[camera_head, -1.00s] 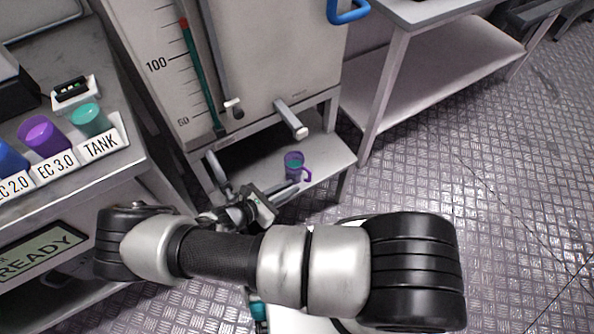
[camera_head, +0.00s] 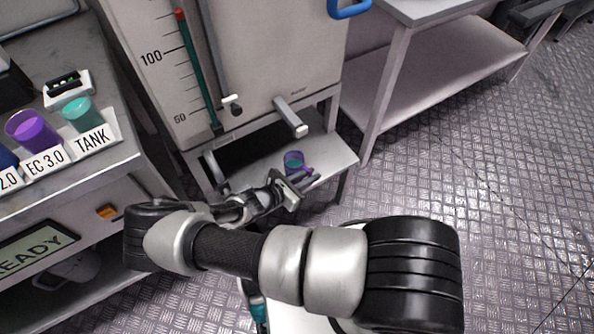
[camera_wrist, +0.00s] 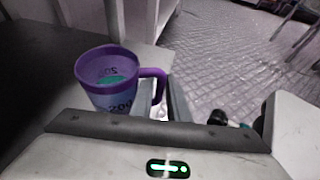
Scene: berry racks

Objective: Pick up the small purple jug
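The small purple jug (camera_head: 293,160) stands upright on the low shelf under the tank cabinet, with teal inside and its handle toward the lower right. In the wrist view the jug (camera_wrist: 106,92) is close, at the left, with measuring marks on its side and its handle pointing right. My gripper (camera_head: 308,180) is low, beside the handle. In the wrist view my gripper (camera_wrist: 165,88) is open, with a gap between its fingers. The handle is at the fingertips and partly covers the left finger. I cannot tell whether the handle lies between the fingers.
The low shelf (camera_head: 330,160) has bare room to the jug's right. The cabinet (camera_head: 255,70) with a gauge rises behind, and its grey spout (camera_head: 291,118) hangs above the jug. A bench (camera_head: 105,185) with labelled cups is at the left.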

